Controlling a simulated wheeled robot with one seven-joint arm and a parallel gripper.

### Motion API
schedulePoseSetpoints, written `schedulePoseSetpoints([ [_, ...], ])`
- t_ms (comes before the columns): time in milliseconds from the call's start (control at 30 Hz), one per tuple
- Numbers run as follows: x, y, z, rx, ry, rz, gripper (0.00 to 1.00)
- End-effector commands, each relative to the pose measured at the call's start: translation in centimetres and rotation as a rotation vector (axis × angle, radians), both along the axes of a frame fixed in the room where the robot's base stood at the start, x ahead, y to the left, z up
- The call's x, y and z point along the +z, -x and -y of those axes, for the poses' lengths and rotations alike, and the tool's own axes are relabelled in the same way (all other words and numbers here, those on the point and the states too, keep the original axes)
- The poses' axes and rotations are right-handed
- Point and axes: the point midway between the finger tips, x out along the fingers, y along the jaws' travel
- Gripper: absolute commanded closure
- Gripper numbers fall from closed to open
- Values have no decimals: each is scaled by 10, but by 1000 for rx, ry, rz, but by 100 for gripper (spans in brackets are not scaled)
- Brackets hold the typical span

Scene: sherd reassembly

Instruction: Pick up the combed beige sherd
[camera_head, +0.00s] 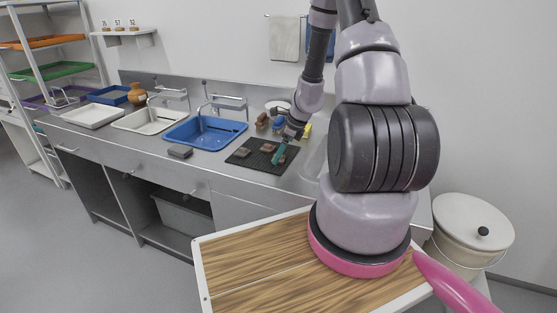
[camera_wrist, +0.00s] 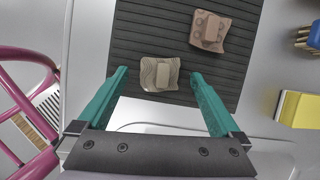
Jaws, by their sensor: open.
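The combed beige sherd (camera_wrist: 152,75) lies on the black ribbed mat (camera_wrist: 150,40) in the wrist view. It has wavy combed lines and a small beige block on its face. My gripper (camera_wrist: 160,82) is open, with its teal fingers on either side of the sherd and apart from it. In the head view my gripper (camera_head: 279,153) hangs over the right part of the mat (camera_head: 243,160). I cannot clearly tell the beige sherd apart there.
A reddish-brown sherd (camera_wrist: 210,32) lies on the mat, up and right of the beige one. A yellow sponge-like block (camera_wrist: 299,109) and brushes (camera_wrist: 312,36) are at the right. A blue basin (camera_head: 205,133) stands left of the mat, with a grey block (camera_head: 180,151) in front.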

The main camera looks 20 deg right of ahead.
Motion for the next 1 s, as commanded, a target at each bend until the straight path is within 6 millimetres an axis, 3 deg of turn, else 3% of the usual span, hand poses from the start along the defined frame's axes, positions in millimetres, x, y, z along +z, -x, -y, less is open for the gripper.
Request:
schedulePoseSetpoints([
  [300,-9,-3,-3,0,0,0,0],
  [333,-9,-2,-3,0,0,0,4],
  [567,-8,-2,-3,0,0,0,92],
  [833,-6,-3,-3,1,2,2,93],
  [1000,16,-4,-3,5,4,6,93],
])
